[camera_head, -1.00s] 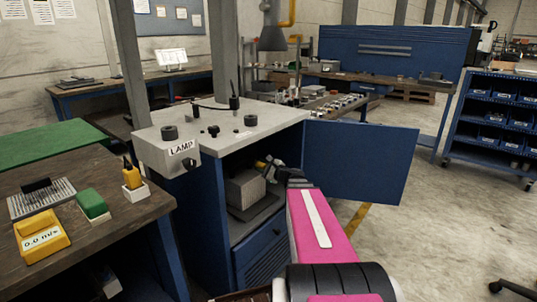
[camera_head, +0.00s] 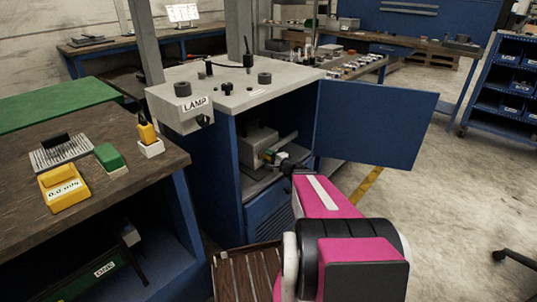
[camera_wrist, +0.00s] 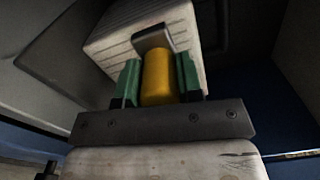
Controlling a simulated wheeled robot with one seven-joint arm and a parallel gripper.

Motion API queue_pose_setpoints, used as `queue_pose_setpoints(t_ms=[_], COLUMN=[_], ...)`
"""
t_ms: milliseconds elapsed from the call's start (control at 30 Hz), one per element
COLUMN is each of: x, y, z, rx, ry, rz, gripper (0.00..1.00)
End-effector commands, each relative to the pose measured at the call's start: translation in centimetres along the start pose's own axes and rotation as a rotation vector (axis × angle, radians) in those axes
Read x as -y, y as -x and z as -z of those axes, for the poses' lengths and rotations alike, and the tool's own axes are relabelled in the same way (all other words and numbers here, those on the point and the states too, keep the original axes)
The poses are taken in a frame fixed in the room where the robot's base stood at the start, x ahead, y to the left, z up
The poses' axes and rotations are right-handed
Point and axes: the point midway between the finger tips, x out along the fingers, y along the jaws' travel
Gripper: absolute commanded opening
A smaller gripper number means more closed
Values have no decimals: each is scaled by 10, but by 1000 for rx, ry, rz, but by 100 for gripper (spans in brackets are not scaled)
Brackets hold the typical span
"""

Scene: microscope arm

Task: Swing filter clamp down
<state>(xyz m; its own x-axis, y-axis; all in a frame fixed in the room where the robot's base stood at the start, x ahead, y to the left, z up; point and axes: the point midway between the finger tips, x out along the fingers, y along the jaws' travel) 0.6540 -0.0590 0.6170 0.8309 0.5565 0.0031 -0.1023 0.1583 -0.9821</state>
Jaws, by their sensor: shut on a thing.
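The filter clamp shows in the wrist view as a yellow cylindrical handle (camera_wrist: 157,78) with a grey metal piece (camera_wrist: 153,39) at its far end. My gripper (camera_wrist: 159,82) is shut on the yellow handle, one green finger pad on each side. A pale grey ribbed block (camera_wrist: 108,45) lies just behind the clamp. In the head view my gripper (camera_head: 268,156) is inside the open blue cabinet (camera_head: 226,165), in front of the grey block (camera_head: 260,139). The clamp's pivot and exact angle are hard to make out there.
The open blue cabinet door (camera_head: 375,122) stands to the right of my arm. The cabinet's pale top (camera_head: 235,85), with knobs and a LAMP box (camera_head: 180,112), is above. A wooden bench (camera_head: 120,180) with small instruments stands left. Open floor lies right.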

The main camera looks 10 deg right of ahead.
Motion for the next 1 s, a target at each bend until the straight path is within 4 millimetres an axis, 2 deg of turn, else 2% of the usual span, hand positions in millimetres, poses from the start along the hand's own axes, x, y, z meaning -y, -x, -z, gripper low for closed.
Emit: queue_pose_setpoints(t_ms=[400, 433, 500, 833, 1000], x=[-6, -6, -7, -4, -4], y=[0, 0, 0, 2, 21], z=[2, 2, 2, 1, 1], rx=[-5, -5, -5, -3, -6], ry=[11, 11, 10, 9, 8], rz=[-10, -10, -11, -5, -5], gripper=[0, 37, 59, 59, 59])
